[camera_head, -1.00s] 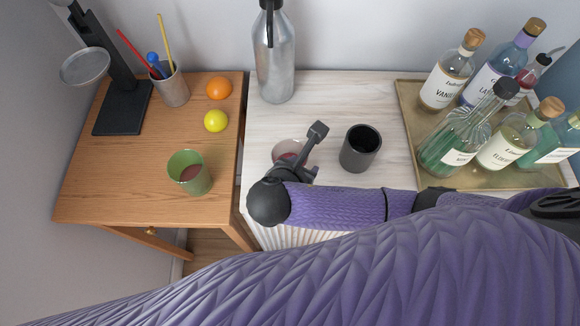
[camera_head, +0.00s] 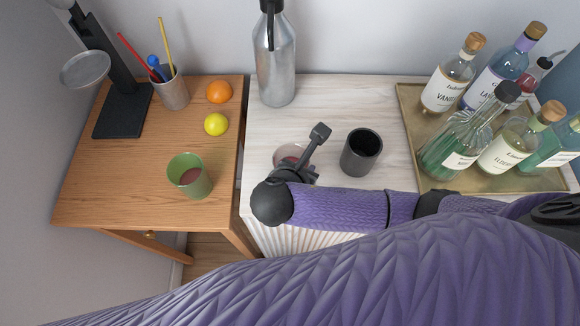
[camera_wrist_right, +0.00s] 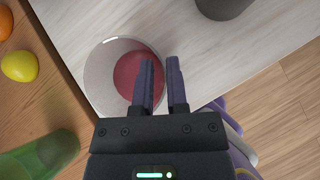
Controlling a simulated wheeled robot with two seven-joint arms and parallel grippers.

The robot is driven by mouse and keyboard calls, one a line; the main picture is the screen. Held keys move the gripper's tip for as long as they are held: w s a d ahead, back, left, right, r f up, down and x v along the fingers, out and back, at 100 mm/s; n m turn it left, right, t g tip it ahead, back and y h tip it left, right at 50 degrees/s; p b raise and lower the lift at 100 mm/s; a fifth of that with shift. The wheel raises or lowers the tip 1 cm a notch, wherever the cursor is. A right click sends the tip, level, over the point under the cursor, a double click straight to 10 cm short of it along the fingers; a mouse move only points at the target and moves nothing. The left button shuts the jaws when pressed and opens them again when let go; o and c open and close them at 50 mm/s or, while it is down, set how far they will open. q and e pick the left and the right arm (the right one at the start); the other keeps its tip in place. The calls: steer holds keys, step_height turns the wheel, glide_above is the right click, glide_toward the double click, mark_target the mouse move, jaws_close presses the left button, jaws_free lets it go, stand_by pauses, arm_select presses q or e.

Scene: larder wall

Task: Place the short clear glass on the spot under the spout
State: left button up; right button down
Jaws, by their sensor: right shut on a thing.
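The short clear glass (camera_head: 286,151) stands near the left edge of the pale counter, partly hidden by my right wrist. It also shows in the right wrist view (camera_wrist_right: 98,72), with something red in its bottom. My right gripper (camera_wrist_right: 163,62) is shut on the glass's wall, one finger inside the rim and one outside. A tall metal flask (camera_head: 276,70) stands behind the glass at the back of the counter, with a dark, spout-like part on its black top (camera_head: 269,25). No marked spot shows below it. My left gripper is not in view.
A dark cup (camera_head: 361,165) stands right of the glass. Several bottles stand on a brass tray (camera_head: 408,100) at right. The wooden table at left holds a green glass (camera_head: 181,182), a lemon (camera_head: 215,124), an orange (camera_head: 219,92), a pencil cup (camera_head: 173,95) and a black stand (camera_head: 122,112).

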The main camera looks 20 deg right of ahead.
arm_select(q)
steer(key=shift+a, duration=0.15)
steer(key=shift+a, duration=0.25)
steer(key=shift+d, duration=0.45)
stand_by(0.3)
